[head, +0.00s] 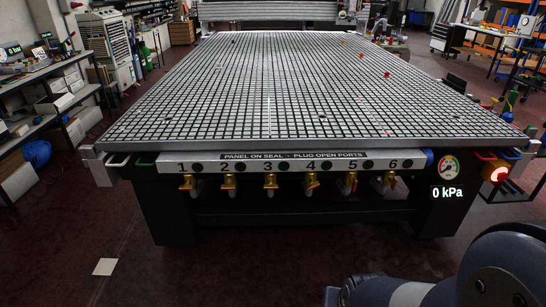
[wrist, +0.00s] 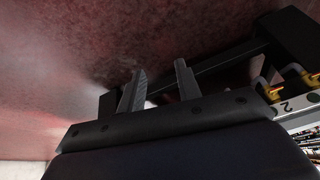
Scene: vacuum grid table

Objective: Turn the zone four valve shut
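The zone four valve (head: 311,184) is a small yellow brass valve. It hangs under the "4" on the white strip along the table's front edge. Its handle is too small to tell whether it stands open or shut. My gripper (wrist: 160,82) shows in the wrist view with its two grey fingers apart and nothing between them. It is apart from any valve, with dark red floor behind it. The gripper is out of sight in the head view, where only my arm shows at the lower right.
Similar brass valves (head: 270,184) hang in a row under the other numbers. The grid table (head: 250,100) fills the middle, with a few small coloured pieces. A pressure gauge (head: 449,167) above a "0 kPa" display and a glowing red button (head: 496,174) sit at right. Floor in front is mostly clear.

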